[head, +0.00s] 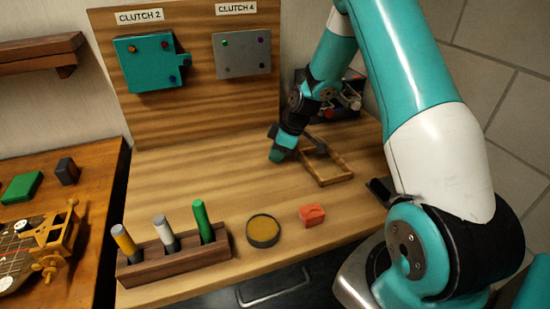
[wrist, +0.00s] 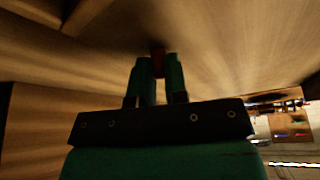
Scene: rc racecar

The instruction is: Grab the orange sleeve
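No thing is plainly a sleeve. An orange-red block-like piece (head: 312,215) lies at the front of the bench in the head view, right of a round tin. My gripper (head: 277,154) points down over the middle of the bench, behind and apart from both. In the wrist view, the two teal fingers (wrist: 159,62) stand close together with a small dark reddish patch (wrist: 158,58) between their tips. I cannot tell whether it is held or lies beyond them.
The wooden rack (head: 175,265) also holds a grey and a green cylinder. The round tin (head: 263,230) has yellowish contents. A small wooden frame (head: 328,181) lies right of my gripper. An upright board (head: 195,100) with teal and grey boxes stands behind. The bench's left middle is clear.

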